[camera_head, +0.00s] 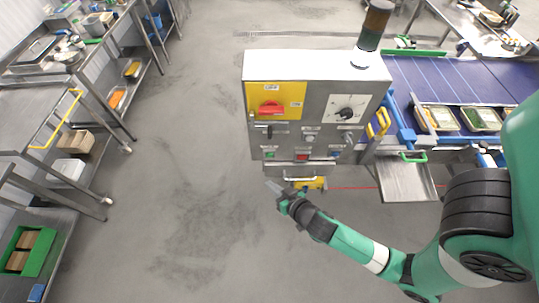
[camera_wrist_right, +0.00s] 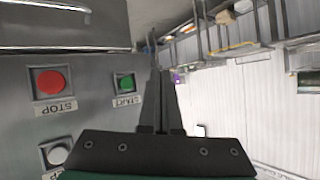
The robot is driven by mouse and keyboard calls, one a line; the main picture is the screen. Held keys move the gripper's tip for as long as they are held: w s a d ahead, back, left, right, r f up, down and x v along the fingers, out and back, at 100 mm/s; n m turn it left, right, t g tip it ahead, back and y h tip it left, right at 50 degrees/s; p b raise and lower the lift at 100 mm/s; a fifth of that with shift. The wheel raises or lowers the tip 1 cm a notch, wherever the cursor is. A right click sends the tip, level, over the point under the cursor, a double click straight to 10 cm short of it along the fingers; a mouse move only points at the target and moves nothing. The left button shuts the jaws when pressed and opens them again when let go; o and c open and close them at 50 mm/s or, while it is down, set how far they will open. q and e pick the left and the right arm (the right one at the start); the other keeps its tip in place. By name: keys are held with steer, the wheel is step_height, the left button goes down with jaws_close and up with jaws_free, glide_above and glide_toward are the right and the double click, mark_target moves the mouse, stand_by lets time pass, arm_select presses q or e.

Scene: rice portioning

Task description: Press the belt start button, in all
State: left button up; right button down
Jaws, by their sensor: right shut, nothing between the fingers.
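The control box (camera_head: 318,100) stands in the middle of the head view, with a yellow panel and red rotary switch at its upper left. The green start button (camera_head: 269,154) is at the lower left of its front. The right wrist view shows the green button (camera_wrist_right: 125,83) labelled START beside a red STOP button (camera_wrist_right: 50,82). My right gripper (camera_head: 272,186) is shut and empty, just below and in front of the box's lower left corner. In the right wrist view its shut fingers (camera_wrist_right: 160,85) are to the right of the START button; I see no contact. My left gripper is out of view.
A belt (camera_head: 450,82) with trays runs to the right of the box. A signal lamp (camera_head: 372,32) stands on the box. A white button (camera_wrist_right: 56,153) sits near STOP. Steel shelves (camera_head: 60,110) line the left; the floor between is clear.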

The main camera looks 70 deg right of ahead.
mark_target(269, 154)
steer(key=w+d+p, duration=0.2)
steer(key=d+p, duration=0.1)
steer(key=d, duration=0.4)
steer(key=shift+w+d, duration=0.35)
steer(key=shift+w, duration=0.05)
stand_by(1.6)
steer(key=shift+w+d, duration=0.15)
steer(key=shift+d, duration=0.2)
